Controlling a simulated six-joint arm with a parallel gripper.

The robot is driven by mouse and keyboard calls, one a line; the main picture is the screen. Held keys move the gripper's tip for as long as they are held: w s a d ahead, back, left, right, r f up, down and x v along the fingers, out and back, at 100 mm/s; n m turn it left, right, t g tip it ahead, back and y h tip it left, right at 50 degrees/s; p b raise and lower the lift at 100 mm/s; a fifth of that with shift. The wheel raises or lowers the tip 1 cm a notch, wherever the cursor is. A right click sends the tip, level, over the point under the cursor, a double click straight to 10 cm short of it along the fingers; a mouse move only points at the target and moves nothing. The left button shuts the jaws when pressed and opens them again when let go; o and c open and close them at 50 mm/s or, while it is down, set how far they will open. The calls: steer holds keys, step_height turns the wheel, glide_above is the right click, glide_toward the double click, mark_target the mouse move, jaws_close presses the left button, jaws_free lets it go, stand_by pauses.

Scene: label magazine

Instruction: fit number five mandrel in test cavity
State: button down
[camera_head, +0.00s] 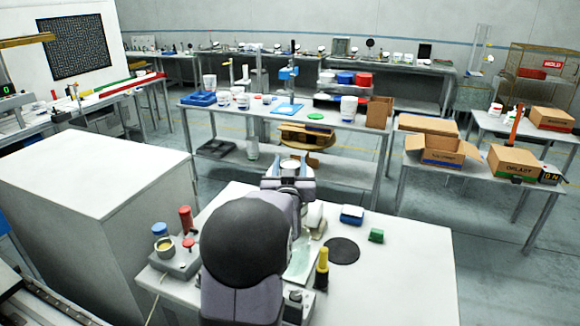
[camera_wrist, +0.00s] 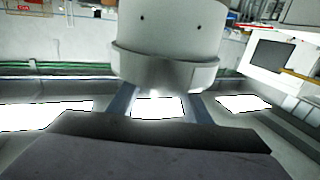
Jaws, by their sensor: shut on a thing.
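In the wrist view, my gripper (camera_wrist: 159,94) is shut on a pale grey cylinder (camera_wrist: 168,35) with a wider collar near its lower end. Two small dark holes show on the cylinder's side, and the top of the picture cuts off its upper part. No number can be read on it, so I cannot tell whether it is the number five mandrel. In the head view, my arm stands over the near white table (camera_head: 410,285), and its dark round joint hides part of the tabletop.
A grey fixture with a red knob (camera_head: 188,243) and a red-topped post (camera_head: 187,218) stands left of my arm. The right front tabletop is clear.

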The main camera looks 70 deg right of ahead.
steer(key=shift+f+b, duration=2.65)
steer(key=shift+b, duration=0.25)
steer(key=shift+b, duration=0.95)
stand_by(0.3)
